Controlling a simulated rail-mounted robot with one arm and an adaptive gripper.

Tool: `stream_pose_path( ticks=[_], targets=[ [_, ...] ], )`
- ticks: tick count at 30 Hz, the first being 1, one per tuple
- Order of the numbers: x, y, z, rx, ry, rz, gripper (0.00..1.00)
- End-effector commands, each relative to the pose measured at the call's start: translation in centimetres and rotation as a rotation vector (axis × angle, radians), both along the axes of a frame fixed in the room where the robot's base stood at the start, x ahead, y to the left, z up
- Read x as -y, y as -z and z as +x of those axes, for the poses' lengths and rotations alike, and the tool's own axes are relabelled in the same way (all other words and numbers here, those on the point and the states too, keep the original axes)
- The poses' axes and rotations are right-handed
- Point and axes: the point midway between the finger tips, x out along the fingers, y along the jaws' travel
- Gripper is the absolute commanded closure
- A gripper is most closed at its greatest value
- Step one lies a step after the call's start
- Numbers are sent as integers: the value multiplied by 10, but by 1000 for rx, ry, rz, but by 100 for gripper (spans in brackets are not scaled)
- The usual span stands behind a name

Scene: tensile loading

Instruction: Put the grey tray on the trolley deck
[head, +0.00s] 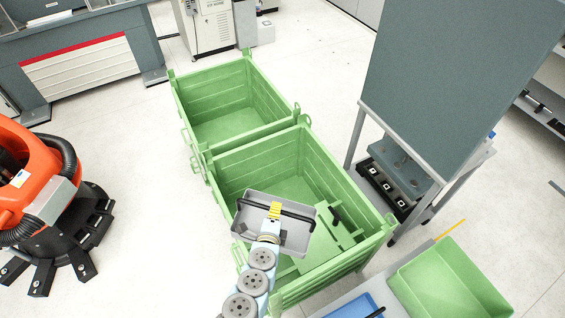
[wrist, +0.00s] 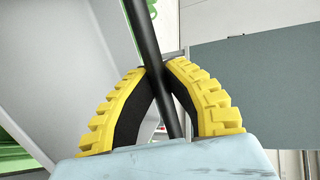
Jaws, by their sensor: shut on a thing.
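The grey tray (head: 262,214) is in the air over the near green crate in the head view. My gripper (head: 274,211) is shut on the tray's dark bar handle. In the wrist view the yellow fingers (wrist: 163,100) close around the black handle (wrist: 150,45), and a grey wall of the tray (wrist: 105,50) fills the left. The tray's inside is partly hidden by the handle and my gripper. A dark grey-blue flat top on legs (head: 455,75) stands to the right, with its visible surface bare. I cannot tell for sure whether it is the trolley deck.
Two green crates, the near one (head: 350,183) and the far one (head: 215,80), stand end to end. A light surface (head: 395,303) at the lower right bears a green bin (head: 455,285) and a blue bin (head: 350,308). An orange machine (head: 30,170) stands left. Floor between is clear.

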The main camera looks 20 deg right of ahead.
Motion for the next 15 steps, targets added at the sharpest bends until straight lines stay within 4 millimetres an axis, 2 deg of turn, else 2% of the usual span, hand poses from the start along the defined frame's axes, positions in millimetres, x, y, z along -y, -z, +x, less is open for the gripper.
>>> stream_pose_path(
  ticks=[5, 15],
  targets=[
    [-17, -14, 4, 3, -58, -5, 100],
    [-67, -42, 15, 2, -226, -3, 100]
  ],
)
